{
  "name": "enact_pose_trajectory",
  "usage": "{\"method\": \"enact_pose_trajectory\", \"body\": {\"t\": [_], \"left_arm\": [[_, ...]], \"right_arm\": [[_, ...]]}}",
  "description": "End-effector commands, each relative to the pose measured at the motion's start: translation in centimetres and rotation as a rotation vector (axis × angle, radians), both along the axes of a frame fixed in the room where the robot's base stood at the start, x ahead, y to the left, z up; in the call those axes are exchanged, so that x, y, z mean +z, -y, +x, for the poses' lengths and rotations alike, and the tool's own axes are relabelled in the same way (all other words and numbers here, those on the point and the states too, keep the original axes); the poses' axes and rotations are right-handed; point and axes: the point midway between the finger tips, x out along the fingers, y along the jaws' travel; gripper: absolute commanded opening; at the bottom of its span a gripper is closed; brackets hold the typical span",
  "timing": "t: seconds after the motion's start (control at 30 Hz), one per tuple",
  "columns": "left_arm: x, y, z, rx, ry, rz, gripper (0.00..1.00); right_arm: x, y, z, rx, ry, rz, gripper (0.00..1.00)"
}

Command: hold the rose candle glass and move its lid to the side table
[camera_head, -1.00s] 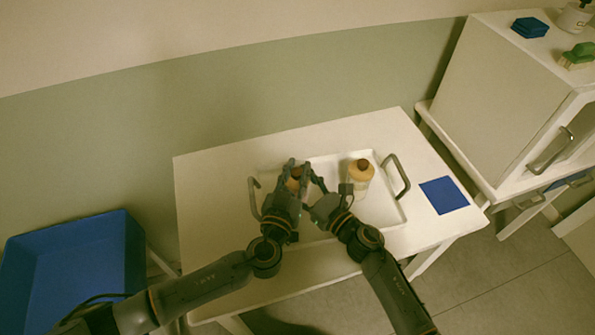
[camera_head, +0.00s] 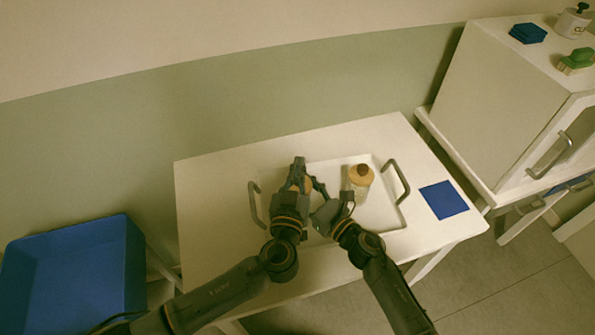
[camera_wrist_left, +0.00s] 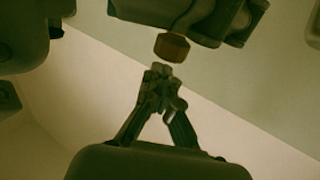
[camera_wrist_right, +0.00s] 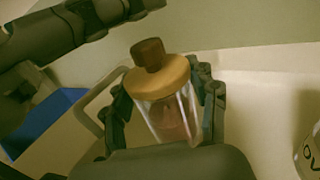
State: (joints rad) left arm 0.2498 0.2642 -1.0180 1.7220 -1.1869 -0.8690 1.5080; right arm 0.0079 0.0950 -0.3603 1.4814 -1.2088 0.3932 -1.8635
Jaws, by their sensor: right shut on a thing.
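The rose candle glass (camera_wrist_right: 168,118) is a clear jar with pinkish contents. Its tan lid (camera_wrist_right: 158,78) with a brown knob (camera_wrist_right: 147,53) sits on top. My right gripper (camera_wrist_right: 165,108) is shut around the glass, one finger on each side. In the head view my right gripper (camera_head: 319,196) is at the tray's left part, and the hands largely hide this candle. My left gripper (camera_head: 300,172) is beside it. In the left wrist view the left fingertips (camera_wrist_left: 160,78) are together and empty, just short of the brown knob (camera_wrist_left: 172,47). I cannot tell whether the glass is lifted.
A second lidded jar (camera_head: 361,176) stands in the white tray (camera_head: 384,222) on the white table (camera_head: 222,190). A blue square (camera_head: 443,199) lies right of the tray. A blue bin (camera_head: 75,265) is at left, a white cabinet (camera_head: 490,110) at right.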

Motion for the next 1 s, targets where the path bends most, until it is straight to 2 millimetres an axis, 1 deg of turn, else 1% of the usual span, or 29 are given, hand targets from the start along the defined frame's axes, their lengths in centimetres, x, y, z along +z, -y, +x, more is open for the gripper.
{"method": "enact_pose_trajectory", "body": {"t": [0.03, 0.47, 0.8, 1.0], "left_arm": [[-0.2, -0.1, 0.0, 0.009, -0.003, 0.001, 0.00], [-0.5, -0.1, -0.1, 0.003, -0.009, 0.005, 0.00], [0.5, -0.2, -0.1, -0.117, -0.011, 0.007, 0.00], [0.6, -0.1, -0.2, -0.135, -0.011, 0.006, 0.00]], "right_arm": [[-0.5, 0.0, -0.2, 0.000, -0.007, -0.006, 0.01], [-0.3, -0.2, -0.2, 0.005, -0.003, -0.001, 0.01], [-0.2, -0.3, -0.1, 0.006, -0.001, 0.001, 0.01], [-0.1, -0.3, -0.1, 0.006, 0.000, 0.001, 0.01]]}}
